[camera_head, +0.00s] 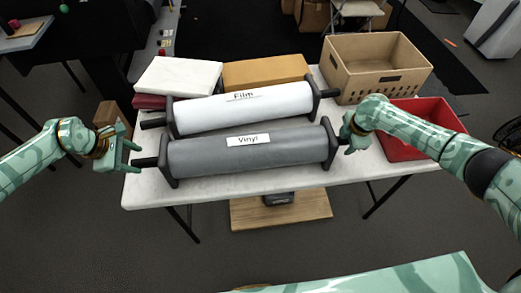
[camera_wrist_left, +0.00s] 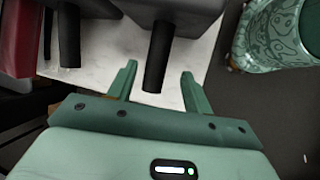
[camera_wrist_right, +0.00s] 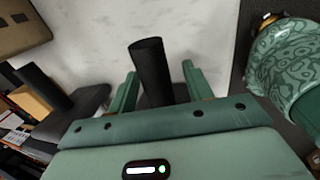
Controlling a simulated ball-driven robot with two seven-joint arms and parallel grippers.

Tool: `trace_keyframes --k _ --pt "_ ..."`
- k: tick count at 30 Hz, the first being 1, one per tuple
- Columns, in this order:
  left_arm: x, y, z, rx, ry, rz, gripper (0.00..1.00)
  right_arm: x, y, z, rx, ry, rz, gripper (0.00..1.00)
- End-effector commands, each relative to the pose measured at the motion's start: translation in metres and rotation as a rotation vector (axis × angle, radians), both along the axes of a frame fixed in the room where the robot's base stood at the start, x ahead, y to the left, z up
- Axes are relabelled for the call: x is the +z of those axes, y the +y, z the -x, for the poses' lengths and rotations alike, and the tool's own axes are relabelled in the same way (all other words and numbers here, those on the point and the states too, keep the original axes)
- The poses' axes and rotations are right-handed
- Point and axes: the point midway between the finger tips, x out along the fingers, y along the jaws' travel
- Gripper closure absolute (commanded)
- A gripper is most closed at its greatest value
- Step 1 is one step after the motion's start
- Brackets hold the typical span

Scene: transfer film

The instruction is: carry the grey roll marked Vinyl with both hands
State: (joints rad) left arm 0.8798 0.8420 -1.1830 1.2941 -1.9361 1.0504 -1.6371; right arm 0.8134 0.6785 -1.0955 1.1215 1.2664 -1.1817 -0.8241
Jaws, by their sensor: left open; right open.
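The grey roll marked Vinyl (camera_head: 250,150) lies on the white table, held between two dark end plates with a black handle rod at each end. My left gripper (camera_head: 134,157) is open at its left rod; in the left wrist view the rod (camera_wrist_left: 157,60) reaches between the spread fingers (camera_wrist_left: 158,75). My right gripper (camera_head: 346,138) is open at the right end; in the right wrist view the right rod (camera_wrist_right: 151,70) stands between the spread fingers (camera_wrist_right: 160,80). I cannot tell whether any finger touches a rod.
A white roll marked Film (camera_head: 244,108) lies right behind the grey one. The white table (camera_head: 150,192) also holds a white box (camera_head: 178,76), a brown box (camera_head: 265,71), a cardboard crate (camera_head: 375,68) and a red bin (camera_head: 398,152).

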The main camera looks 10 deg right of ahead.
Motion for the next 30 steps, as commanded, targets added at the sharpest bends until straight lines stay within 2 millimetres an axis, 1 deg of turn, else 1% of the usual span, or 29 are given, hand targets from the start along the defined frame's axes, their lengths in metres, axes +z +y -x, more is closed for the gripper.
trace_keyframes --k 1,3,6,8,11,14,21,24,27,30 --pt "0.011 0.005 0.002 0.000 -0.003 -0.001 0.49 0.000 0.000 0.000 0.000 0.000 0.000 0.50" --pt "0.022 0.010 0.005 0.001 -0.002 -0.001 0.49 0.000 0.000 0.000 0.000 0.000 0.000 0.50" --pt "0.033 0.014 0.008 0.000 -0.001 0.000 0.49 0.000 0.000 0.000 0.000 0.000 0.000 0.50" --pt "0.038 0.016 0.009 0.000 -0.001 0.000 0.49 0.000 0.000 0.000 0.000 0.000 0.000 0.50" --pt "0.041 0.017 0.010 0.001 0.000 0.001 0.49 0.006 -0.001 0.001 -0.001 0.000 0.000 0.50" --pt "0.041 0.017 0.010 0.001 0.000 0.001 0.49 0.021 -0.001 0.005 0.001 -0.002 0.000 0.50" --pt "0.041 0.017 0.010 0.001 0.000 0.001 0.49 0.076 -0.001 0.018 0.002 -0.003 0.001 0.50" --pt "0.041 0.017 0.010 0.001 0.000 0.001 0.49 0.095 -0.001 0.023 0.000 -0.003 0.002 0.50" --pt "0.041 0.017 0.010 0.001 0.000 0.001 0.49 0.108 0.000 0.026 0.001 -0.002 0.001 0.50" --pt "0.041 0.017 0.010 0.001 0.000 0.001 0.49 0.115 0.000 0.028 0.000 0.000 0.000 0.50"
